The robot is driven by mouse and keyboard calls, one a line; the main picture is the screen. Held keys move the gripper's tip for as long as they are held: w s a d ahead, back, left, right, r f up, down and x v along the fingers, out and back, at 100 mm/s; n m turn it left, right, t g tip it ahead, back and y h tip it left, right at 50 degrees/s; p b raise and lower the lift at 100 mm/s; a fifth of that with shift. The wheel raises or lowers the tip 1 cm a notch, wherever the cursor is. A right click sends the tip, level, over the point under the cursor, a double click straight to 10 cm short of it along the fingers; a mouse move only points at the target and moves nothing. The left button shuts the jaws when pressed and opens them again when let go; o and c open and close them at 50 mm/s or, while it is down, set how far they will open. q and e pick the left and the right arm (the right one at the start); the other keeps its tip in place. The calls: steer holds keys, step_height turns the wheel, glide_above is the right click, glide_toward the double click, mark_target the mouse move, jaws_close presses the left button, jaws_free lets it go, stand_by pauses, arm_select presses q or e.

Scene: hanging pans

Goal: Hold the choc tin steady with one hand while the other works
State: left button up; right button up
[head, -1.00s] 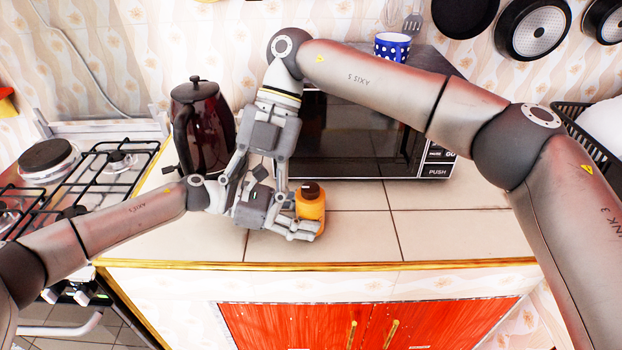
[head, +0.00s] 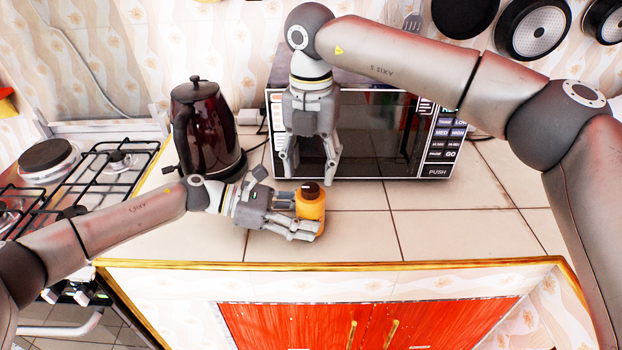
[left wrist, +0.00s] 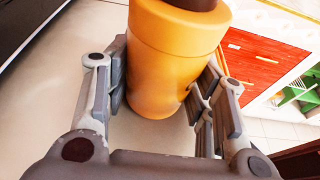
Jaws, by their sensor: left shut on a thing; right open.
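The choc tin, an orange-yellow container with a dark brown lid (head: 310,205), stands upright on the tiled counter. In the left wrist view the tin (left wrist: 172,60) sits between the two fingers, and its lid is cut off at the top edge. My left gripper (head: 306,212) is shut on the tin's body from the left, low over the counter. My right gripper (head: 308,174) is open and empty, pointing down in front of the microwave, above and behind the tin's lid and apart from it.
A dark red kettle (head: 205,130) stands left of my right gripper. The microwave (head: 375,135) is close behind. A gas stove (head: 95,175) is at the left. The counter (head: 440,215) right of the tin is clear. Pans (head: 533,28) hang on the wall.

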mark_target(311, 186)
steer(key=shift+f, duration=2.05)
steer(key=shift+c, duration=0.3)
steer(key=c, duration=1)
steer(key=shift+o, duration=0.2)
